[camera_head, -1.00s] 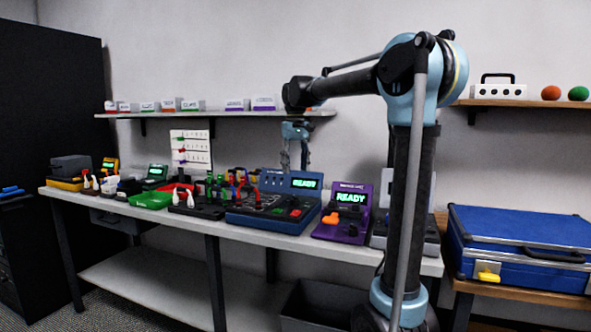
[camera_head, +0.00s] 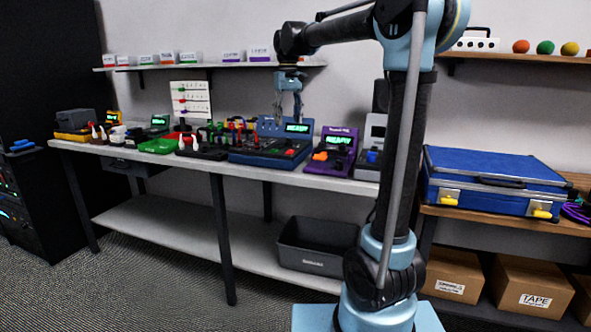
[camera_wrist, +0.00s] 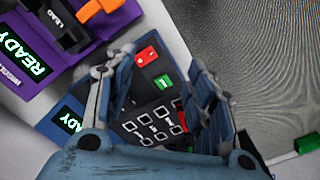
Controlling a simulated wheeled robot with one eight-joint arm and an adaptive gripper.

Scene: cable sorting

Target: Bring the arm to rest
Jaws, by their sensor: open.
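My arm stands upright in front of the bench and bends left over it. My gripper (camera_head: 287,108) hangs pointing down above the blue tester (camera_head: 270,145), whose green screen reads READY. In the wrist view, my gripper (camera_wrist: 165,85) has its two fingers wide apart with nothing between them. The blue tester's panel (camera_wrist: 150,110), with red and green buttons and white-outlined keys, shows beyond the fingers. The gripper is apart from the tester.
A purple tester (camera_head: 331,151) stands right of the blue one. A green tray (camera_head: 158,146) and several tools lie left. A shelf (camera_head: 200,66) runs behind. A blue case (camera_head: 490,178) sits at right. A grey bin (camera_head: 318,246) is below the bench (camera_head: 190,163).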

